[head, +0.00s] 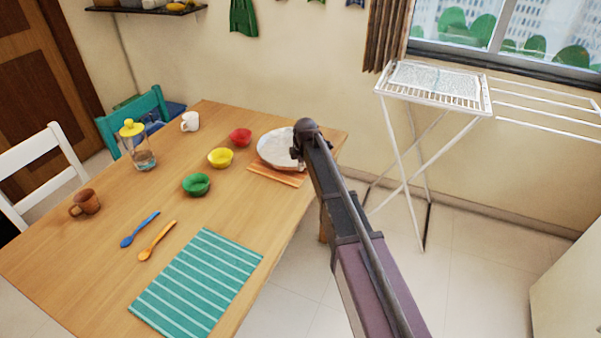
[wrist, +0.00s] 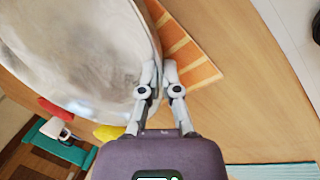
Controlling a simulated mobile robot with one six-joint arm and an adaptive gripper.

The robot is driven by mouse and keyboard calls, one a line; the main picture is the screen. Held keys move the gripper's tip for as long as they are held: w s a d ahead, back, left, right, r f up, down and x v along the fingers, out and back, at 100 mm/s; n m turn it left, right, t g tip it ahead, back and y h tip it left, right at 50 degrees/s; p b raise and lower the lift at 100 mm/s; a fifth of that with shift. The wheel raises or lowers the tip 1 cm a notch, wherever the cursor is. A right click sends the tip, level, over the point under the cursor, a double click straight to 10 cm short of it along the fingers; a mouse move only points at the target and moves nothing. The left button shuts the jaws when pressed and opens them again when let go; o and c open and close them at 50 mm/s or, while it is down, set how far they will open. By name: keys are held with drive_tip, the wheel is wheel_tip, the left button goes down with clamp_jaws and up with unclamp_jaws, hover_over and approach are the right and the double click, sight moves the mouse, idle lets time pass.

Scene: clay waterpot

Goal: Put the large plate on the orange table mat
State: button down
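The large plate (head: 272,148) is whitish-grey and round, at the far right of the wooden table. The orange striped table mat (head: 277,176) shows from under its near side. In the wrist view the plate (wrist: 75,50) fills the upper left and the mat (wrist: 190,55) shows at its right. My gripper (wrist: 158,70) is at the plate's rim, one finger on each side, and looks shut on it. In the head view my arm hides the fingertips and the plate's right edge. I cannot tell whether the plate touches the mat.
Red (head: 240,137), yellow (head: 220,158) and green (head: 196,185) bowls stand left of the plate. A white mug (head: 190,121), glass jug (head: 141,153), brown mug (head: 86,202), two spoons and a teal mat (head: 197,285) are also on the table. A white drying rack (head: 435,88) stands at right.

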drive_tip(key=shift+f+b, duration=0.65)
drive_tip(key=shift+f, duration=0.3)
drive_tip(key=shift+f, duration=0.15)
drive_tip(key=c, duration=0.8)
unclamp_jaws()
drive_tip(key=p+v, duration=1.1)
drive_tip(key=v, duration=0.1)
drive_tip(key=shift+p, duration=0.3)
drive_tip(key=shift+d, duration=0.1)
